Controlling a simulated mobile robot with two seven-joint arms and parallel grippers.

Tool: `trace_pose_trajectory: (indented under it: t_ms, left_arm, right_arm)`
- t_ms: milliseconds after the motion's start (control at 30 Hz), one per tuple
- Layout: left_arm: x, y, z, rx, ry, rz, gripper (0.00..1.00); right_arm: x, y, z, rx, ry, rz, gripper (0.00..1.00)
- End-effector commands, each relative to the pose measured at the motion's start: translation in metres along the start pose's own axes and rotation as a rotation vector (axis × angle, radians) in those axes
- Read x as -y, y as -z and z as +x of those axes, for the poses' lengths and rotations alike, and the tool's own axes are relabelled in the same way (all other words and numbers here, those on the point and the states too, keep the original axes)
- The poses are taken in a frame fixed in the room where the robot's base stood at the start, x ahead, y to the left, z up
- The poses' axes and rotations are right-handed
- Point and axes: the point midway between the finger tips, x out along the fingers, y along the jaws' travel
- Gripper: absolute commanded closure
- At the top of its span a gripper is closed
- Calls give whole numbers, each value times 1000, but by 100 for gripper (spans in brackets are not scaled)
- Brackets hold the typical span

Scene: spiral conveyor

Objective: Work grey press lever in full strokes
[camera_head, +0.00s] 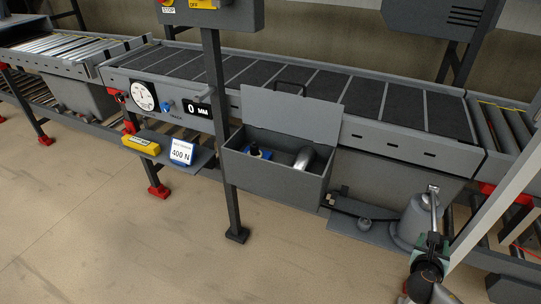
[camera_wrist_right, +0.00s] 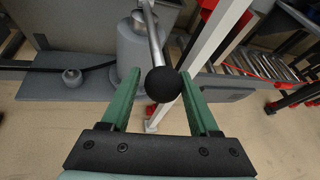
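The grey press (camera_head: 408,222) stands low at the right in the head view. It also fills the top middle of the right wrist view (camera_wrist_right: 140,52). Its metal lever (camera_wrist_right: 153,40) ends in a round black knob (camera_wrist_right: 163,84). In the wrist view the knob lies between the green fingertips of my right gripper (camera_wrist_right: 160,76), closer to the right finger. The fingers stand apart, with a gap at the left of the knob. In the head view my right gripper (camera_head: 435,243) is at the lever's (camera_head: 434,210) lower end, its fingers partly hidden. My left gripper is out of view.
A pale slanted post (camera_head: 495,205) stands close at the right of my right gripper. An open grey toolbox (camera_head: 272,180) is left of the press. The front floor is clear.

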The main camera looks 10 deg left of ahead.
Motion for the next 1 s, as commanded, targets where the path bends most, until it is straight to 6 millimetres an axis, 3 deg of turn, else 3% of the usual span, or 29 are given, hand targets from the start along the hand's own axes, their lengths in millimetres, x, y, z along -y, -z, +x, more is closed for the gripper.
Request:
trace_pose_trajectory:
  t_ms: [33, 267, 567, 1000]
  left_arm:
    - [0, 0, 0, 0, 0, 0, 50]
    - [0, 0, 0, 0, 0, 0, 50]
    - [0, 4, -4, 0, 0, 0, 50]
    - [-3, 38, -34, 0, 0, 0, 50]
  right_arm:
    - [0, 0, 0, 1, 0, 0, 32]
    - [2, -2, 0, 3, 4, 0, 8]
    - [2, -4, -4, 3, 5, -1, 8]
    - [2, -6, -49, 2, 5, -1, 8]
